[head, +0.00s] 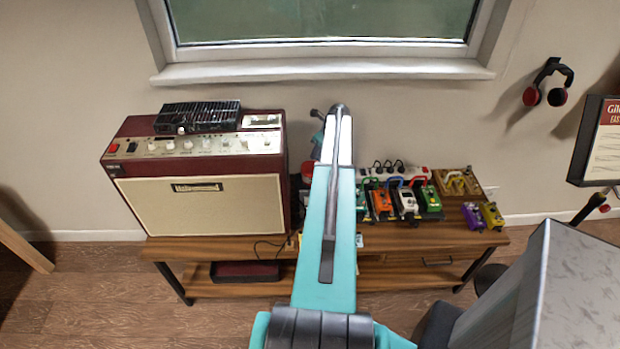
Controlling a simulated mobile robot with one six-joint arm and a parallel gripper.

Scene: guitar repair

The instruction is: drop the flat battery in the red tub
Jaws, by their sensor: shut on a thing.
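My teal arm reaches up the middle of the head view and hides what is behind it. My gripper cannot be made out; only a small dark and teal part of my arm shows beside the upper link. The flat battery is not visible. No red tub can be made out for sure. A small red edge (307,169) shows just left of my arm on the bench, but I cannot tell what it belongs to.
A wooden bench (455,238) stands under the window. A dark red amplifier (205,190) with a black box (198,116) on top fills its left. Several coloured pedals (405,202) and a power strip stand right. A grey metal-looking block (575,290) is close at lower right.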

